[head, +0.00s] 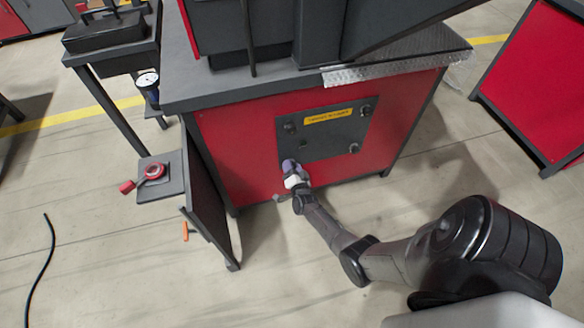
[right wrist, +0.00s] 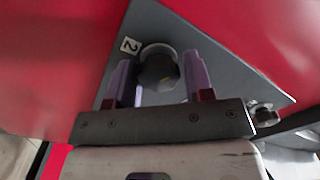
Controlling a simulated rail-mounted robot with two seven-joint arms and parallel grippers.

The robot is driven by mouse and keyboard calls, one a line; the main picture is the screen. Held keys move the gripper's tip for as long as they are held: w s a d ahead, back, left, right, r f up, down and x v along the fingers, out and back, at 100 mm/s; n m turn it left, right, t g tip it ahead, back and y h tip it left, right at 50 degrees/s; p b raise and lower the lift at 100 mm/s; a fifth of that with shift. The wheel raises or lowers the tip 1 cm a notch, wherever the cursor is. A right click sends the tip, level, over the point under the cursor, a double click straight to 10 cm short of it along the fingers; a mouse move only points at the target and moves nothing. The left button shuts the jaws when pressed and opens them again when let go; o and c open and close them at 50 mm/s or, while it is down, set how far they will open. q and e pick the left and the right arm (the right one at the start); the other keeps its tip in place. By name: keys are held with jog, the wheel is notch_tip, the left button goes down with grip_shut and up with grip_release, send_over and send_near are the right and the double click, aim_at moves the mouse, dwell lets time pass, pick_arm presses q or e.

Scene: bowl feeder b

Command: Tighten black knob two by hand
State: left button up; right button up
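Black knob two (right wrist: 158,68) sits on a dark grey panel (right wrist: 225,75) beside a white label marked "2" (right wrist: 130,46). My right gripper (right wrist: 158,75) has its two purple fingers on either side of this knob. The fingers stand wide apart, with a small gap showing beside the knob; firm contact cannot be made out. In the head view my right gripper (head: 289,166) is at the lower left corner of the panel (head: 335,145) and hides the knob there. My left gripper is in neither view.
Other black knobs show at the panel's upper left (head: 290,127) and right (head: 354,148), around a yellow label (head: 328,116). The panel is on a red cabinet (head: 240,135). An open dark door (head: 207,205) stands left of my right arm.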

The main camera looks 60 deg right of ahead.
jog(key=shift+o, duration=1.3)
jog(key=shift+a, duration=0.1)
jog(key=p+v, duration=0.5)
jog(key=v, duration=0.8)
jog(key=shift+s+a+p, duration=0.3)
jog(key=shift+p, duration=0.05)
